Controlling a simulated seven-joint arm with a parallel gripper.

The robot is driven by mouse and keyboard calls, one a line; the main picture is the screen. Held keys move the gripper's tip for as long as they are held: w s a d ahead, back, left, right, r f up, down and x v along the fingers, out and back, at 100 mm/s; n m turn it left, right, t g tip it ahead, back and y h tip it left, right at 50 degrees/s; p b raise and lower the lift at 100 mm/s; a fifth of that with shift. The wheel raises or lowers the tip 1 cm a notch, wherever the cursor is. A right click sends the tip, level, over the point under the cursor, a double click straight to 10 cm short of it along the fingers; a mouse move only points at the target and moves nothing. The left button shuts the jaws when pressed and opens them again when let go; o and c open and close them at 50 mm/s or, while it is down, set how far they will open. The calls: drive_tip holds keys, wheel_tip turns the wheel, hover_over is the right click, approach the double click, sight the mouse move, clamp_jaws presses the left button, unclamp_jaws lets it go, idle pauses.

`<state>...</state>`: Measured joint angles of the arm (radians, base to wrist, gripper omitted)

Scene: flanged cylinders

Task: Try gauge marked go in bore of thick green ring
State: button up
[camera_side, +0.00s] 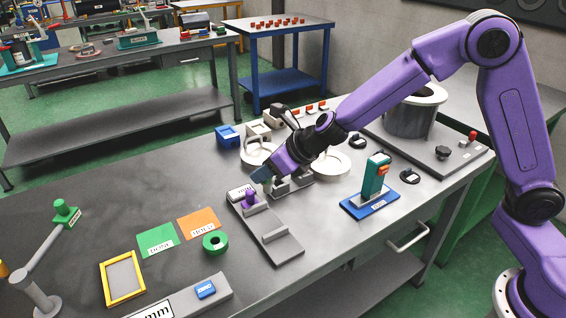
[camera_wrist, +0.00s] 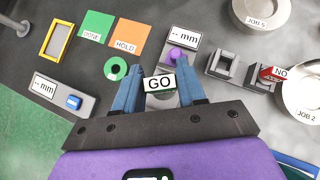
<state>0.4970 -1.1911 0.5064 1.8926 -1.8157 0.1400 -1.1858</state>
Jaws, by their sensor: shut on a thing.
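My gripper (camera_wrist: 160,88) is shut on the gauge marked GO (camera_wrist: 159,83), whose white label faces the wrist camera between the two blue fingers. In the side view my gripper (camera_side: 261,176) is low over the bench, close to the grey measuring stand, and the gauge is mostly hidden there. The thick green ring (camera_side: 215,242) lies flat on the bench, apart from my gripper. In the wrist view the green ring (camera_wrist: 115,68) is left of and beyond the gauge, and its dark bore shows.
A measuring stand (camera_side: 275,240) with a purple piece (camera_side: 248,198) is beside my gripper. Green (camera_side: 157,240) and orange (camera_side: 199,223) cards and a yellow frame (camera_side: 122,278) lie near the ring. A second gauge with a red label (camera_wrist: 278,74) is at right. A teal device (camera_side: 375,178) stands on a blue base.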

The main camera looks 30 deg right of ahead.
drive_tip(key=a+f+n+g+y, duration=0.35)
drive_tip(key=a+n, duration=0.45)
drive_tip(key=a, duration=0.6)
drive_tip(key=shift+g+y, duration=0.25)
drive_tip(key=shift+g, duration=0.3)
drive_tip(key=shift+w+a+f, duration=0.1)
drive_tip(key=shift+w+f, duration=0.1)
drive_tip(key=shift+f, duration=0.95)
drive_tip(key=shift+w+a+f, duration=0.1)
drive_tip(key=shift+w+f, duration=0.1)
drive_tip(key=shift+f, duration=0.9)
drive_tip(key=shift+f, duration=1.55)
idle(2.2)
